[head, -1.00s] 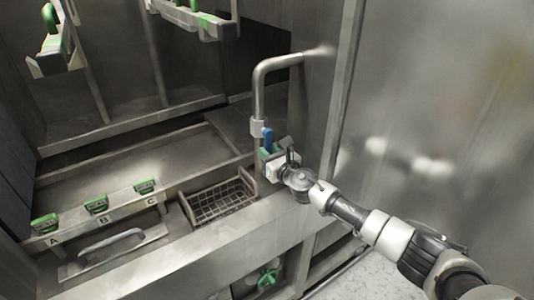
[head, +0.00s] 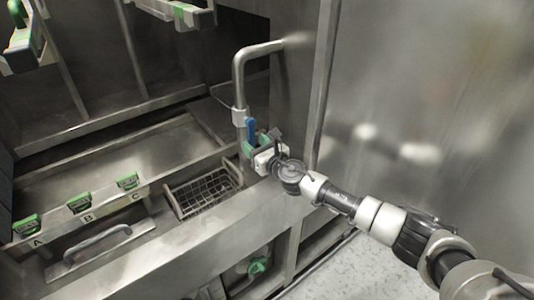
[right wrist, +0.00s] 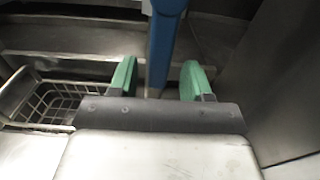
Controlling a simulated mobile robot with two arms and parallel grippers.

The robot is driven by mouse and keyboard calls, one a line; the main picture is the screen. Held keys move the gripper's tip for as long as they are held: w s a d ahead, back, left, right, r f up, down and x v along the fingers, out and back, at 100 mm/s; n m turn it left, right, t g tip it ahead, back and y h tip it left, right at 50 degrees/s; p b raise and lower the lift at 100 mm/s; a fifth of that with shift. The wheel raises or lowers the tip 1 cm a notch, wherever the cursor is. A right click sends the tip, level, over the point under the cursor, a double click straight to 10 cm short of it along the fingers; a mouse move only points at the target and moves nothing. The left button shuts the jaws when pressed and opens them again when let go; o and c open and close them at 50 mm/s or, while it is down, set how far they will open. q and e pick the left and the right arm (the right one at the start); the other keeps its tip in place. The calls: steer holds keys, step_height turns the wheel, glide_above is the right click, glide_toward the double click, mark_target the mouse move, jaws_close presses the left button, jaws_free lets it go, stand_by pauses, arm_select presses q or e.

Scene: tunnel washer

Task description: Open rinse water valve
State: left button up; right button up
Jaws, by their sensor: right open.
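In the right wrist view the blue lever (right wrist: 163,45) stands between the two parted green fingers (right wrist: 160,76), with gaps on both sides. Whether the lever reaches fully between the fingertips or stands just beyond them is hard to tell. My left gripper is not in view.
A wire basket (head: 203,190) sits left of the pipe. Green clips labelled A, B and C (head: 128,181) line the ledge, near a steel handle (head: 97,240). A steel wall (head: 430,110) stands close on the right. A green valve wheel (head: 257,266) shows below the ledge.

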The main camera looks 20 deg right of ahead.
steer(key=v, duration=0.9)
